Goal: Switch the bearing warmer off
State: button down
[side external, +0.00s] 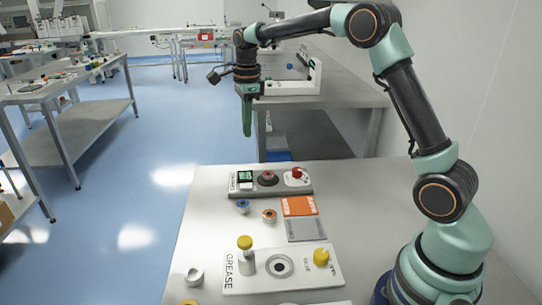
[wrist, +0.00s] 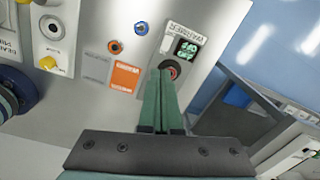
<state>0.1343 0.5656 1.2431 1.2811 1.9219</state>
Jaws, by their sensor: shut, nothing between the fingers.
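The bearing warmer (side external: 218,189) is a long grey panel near the far edge of the table. In the wrist view the WARMER label (wrist: 187,34) and lit display (wrist: 185,48) show, but the red knob is hidden behind my fingers. My gripper (side external: 247,134) is shut and empty, pointing down, well above the panel's left end and apart from it.
A blue ring (side external: 242,207) and an orange ring (side external: 268,215) lie before the warmer, beside an orange card (side external: 300,206) and a grey card (side external: 306,230). Nearer is the grease panel (side external: 231,285) with a yellow-capped bottle (side external: 247,262) and yellow knob (side external: 321,256). Space above the warmer is clear.

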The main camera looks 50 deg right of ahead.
aim_at(249, 185)
jog(key=f+m, duration=0.1)
jog(key=w+d+f+m, duration=0.1)
jog(key=w+f+m, duration=0.1)
jog(key=shift+d+f+g, duration=0.15)
jog(key=shift+f+g, duration=0.2)
jog(key=shift+g, duration=0.05)
notch_tip(249, 185, down, 13)
jog(key=shift+s+d+f, duration=0.1)
jog(key=shift+f, duration=0.4)
dwell(0.4)
